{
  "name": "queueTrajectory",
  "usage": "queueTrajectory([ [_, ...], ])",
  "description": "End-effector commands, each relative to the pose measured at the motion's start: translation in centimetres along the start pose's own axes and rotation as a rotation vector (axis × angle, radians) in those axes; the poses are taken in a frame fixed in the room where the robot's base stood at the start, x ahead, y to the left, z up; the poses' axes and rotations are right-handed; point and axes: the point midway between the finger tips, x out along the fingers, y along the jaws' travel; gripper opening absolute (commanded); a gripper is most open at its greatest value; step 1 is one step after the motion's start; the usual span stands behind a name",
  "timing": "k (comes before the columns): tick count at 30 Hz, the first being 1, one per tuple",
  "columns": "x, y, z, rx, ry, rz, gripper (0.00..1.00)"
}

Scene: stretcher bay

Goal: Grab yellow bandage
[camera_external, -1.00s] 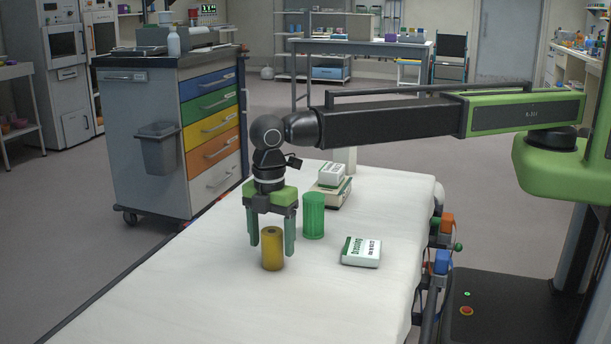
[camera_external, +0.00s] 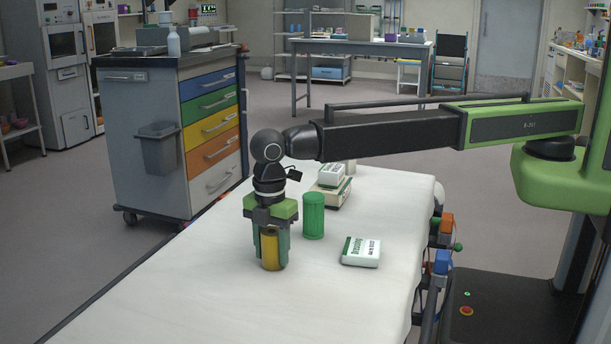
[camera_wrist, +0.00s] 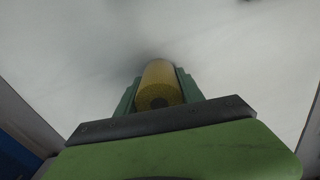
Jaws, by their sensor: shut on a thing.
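The yellow bandage (camera_external: 270,250) is an upright roll on the white stretcher sheet. My gripper (camera_external: 270,256) points down over it, with one green finger on each side, shut on the roll. The wrist view also shows the yellow bandage (camera_wrist: 160,85) between the two green fingers of my gripper (camera_wrist: 160,90). The roll's base appears to rest on the sheet.
A green ribbed cylinder (camera_external: 313,216) stands close to the right of my gripper. A white dressing packet (camera_external: 361,252) lies further right. Boxes (camera_external: 331,183) are stacked behind. The stretcher's front surface (camera_external: 200,300) is clear. A drawer cart (camera_external: 160,150) stands at the left.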

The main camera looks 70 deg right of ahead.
Motion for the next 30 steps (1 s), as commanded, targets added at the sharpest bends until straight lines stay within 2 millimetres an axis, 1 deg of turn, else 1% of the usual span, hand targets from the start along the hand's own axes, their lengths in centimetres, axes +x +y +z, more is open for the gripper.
queueTrajectory([
  [4, -0.1, 0.0, 0.0, 0.0, 0.0, 0.0, 0.03],
  [8, -0.9, 0.0, 0.0, 0.0, 0.0, 0.0, 0.03],
  [11, -2.1, 0.0, 0.0, 0.0, 0.0, 0.0, 0.03],
  [16, -5.0, 0.0, 0.0, 0.0, 0.0, 0.0, 0.03],
  [17, -5.3, 0.1, 0.5, 0.002, -0.001, 0.0, 0.03],
  [18, -5.6, 0.3, 1.6, 0.003, -0.001, 0.0, 0.03],
  [20, -6.4, 0.6, 2.9, 0.004, -0.001, 0.0, 0.03],
  [24, -8.5, 1.4, 6.2, 0.003, 0.0, 0.0, 0.03],
  [27, -9.7, 2.0, 8.2, 0.004, 0.0, 0.0, 0.03],
  [30, -10.5, 2.4, 9.8, 0.002, 0.0, 0.0, 0.03],
])
